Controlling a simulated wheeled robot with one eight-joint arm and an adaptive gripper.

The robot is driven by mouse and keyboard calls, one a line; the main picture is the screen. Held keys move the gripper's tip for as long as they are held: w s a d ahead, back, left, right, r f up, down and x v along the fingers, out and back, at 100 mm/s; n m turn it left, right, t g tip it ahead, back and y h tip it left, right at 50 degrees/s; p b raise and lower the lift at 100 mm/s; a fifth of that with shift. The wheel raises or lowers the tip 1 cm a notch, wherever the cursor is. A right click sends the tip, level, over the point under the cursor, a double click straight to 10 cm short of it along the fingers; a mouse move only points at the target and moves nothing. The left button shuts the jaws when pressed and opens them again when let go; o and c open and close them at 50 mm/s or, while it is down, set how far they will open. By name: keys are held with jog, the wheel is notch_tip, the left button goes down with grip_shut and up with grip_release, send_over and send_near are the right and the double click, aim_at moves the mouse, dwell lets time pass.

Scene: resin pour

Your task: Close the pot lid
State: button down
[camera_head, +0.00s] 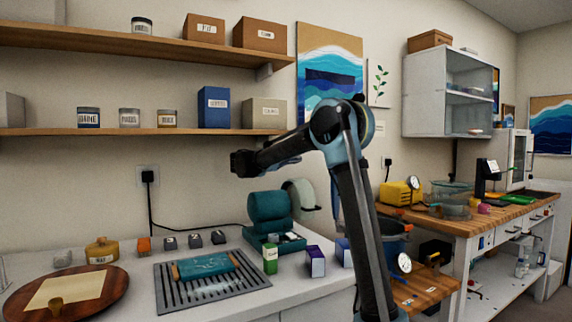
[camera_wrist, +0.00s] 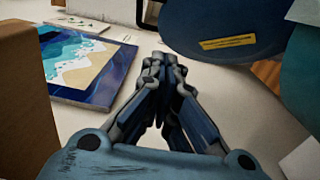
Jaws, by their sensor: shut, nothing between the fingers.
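A dark blue round vessel (camera_head: 396,240), which looks like the pot, stands at the right behind my arm, partly hidden by it. Its lid cannot be clearly made out in the head view. My gripper (camera_head: 238,163) is high above the left counter, pointing left and well apart from the vessel. In the wrist view my fingers (camera_wrist: 165,70) are together with nothing between them. A large dark blue rounded object with a yellow label (camera_wrist: 228,42) fills the upper right there; I cannot tell whether it is the lid.
A teal machine (camera_head: 268,213) stands on the left counter below my gripper, near a slotted grey tray (camera_head: 210,292) and small boxes. Shelves (camera_head: 150,132) with jars hang at left. A wooden workbench (camera_head: 485,217) stands at right.

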jog(key=s+d+x, duration=0.1)
jog(key=s+x, duration=0.1)
jog(key=x, duration=1.2)
jog(key=shift+s+d, duration=0.15)
jog(key=shift+d, duration=0.15)
